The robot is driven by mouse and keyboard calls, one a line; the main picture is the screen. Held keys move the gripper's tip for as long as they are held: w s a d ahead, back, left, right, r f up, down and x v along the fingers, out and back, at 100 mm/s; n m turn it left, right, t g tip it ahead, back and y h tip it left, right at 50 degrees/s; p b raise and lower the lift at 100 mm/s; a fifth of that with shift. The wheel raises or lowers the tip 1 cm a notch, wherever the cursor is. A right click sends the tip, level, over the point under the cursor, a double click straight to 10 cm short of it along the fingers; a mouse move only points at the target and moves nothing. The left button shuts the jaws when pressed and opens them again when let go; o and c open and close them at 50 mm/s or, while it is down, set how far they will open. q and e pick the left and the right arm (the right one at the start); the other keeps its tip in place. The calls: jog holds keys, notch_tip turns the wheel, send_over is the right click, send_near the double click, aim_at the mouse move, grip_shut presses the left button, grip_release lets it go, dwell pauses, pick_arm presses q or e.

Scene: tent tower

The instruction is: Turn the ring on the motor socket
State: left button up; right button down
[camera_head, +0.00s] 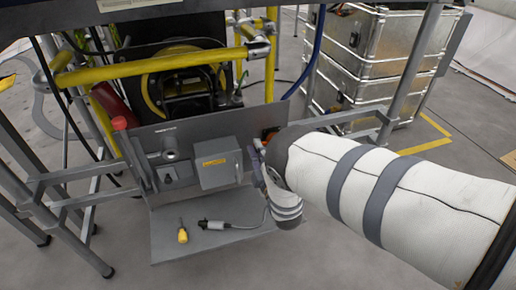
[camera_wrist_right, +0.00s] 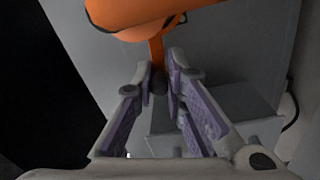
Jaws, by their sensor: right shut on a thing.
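An orange ring (camera_wrist_right: 150,12), which I take to be the one on the motor socket, is at the top of the right wrist view, partly cut off. A narrow orange tab (camera_wrist_right: 157,52) runs down from it between my fingertips. My right gripper (camera_wrist_right: 159,82) is shut on this tab. My right arm hides most of the socket there. My left gripper is not in view.
A grey box (camera_head: 217,165) with a yellow label is on the panel, just left of my right gripper. Below, a shelf (camera_head: 185,245) holds a yellow-handled item (camera_head: 182,235) and a cabled plug (camera_head: 212,225). Metal cases (camera_head: 375,45) stand behind the frame leg.

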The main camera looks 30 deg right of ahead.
jog(key=shift+f+n, duration=0.4)
jog(key=shift+n, duration=0.1)
jog(key=c, duration=1.6)
grip_release()
jog(key=shift+s, duration=0.1)
jog(key=shift+c, duration=0.2)
jog(key=v, duration=1.2)
jog(key=shift+d, duration=0.1)
